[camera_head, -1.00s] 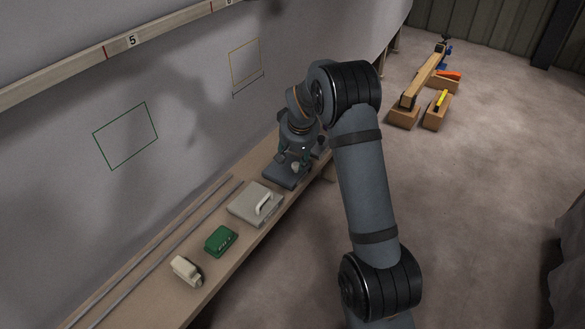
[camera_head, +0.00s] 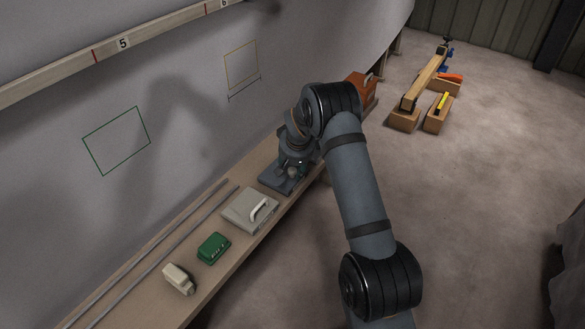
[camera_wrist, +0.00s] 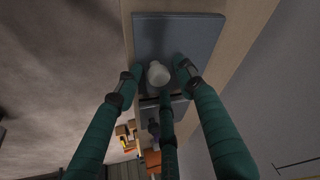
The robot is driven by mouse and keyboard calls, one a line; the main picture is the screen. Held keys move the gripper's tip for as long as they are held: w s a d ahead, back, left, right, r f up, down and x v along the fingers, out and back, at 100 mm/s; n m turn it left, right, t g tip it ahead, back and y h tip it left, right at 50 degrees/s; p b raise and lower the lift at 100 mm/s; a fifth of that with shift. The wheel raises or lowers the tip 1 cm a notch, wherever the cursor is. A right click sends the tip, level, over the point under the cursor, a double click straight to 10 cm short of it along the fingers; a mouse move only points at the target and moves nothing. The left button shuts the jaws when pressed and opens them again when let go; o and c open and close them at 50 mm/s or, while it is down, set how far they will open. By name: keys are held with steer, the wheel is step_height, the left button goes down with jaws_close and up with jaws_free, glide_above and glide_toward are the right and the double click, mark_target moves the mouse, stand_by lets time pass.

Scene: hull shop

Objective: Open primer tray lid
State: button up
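A slate-grey flat tray with a lid (camera_head: 276,182) lies on the bench, partly hidden by my gripper. In the wrist view its flat slate surface (camera_wrist: 178,32) fills the upper middle, with a pale round knob (camera_wrist: 158,74) near its lower edge. My gripper (camera_head: 294,166) is over this tray. In the wrist view its green fingers (camera_wrist: 158,82) are spread around the knob, with gaps visible at the left and right. I cannot tell whether any finger touches the knob. The lid looks closed and flat.
Along the bench to the left are a pale-grey case with a white handle (camera_head: 246,211), a green box (camera_head: 213,248) and a cream block (camera_head: 178,279). Thin rods (camera_head: 150,255) lie by the wall. An orange box (camera_head: 361,92) stands behind my arm.

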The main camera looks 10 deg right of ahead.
jaws_close()
steer(key=shift+w, duration=0.1)
stand_by(0.6)
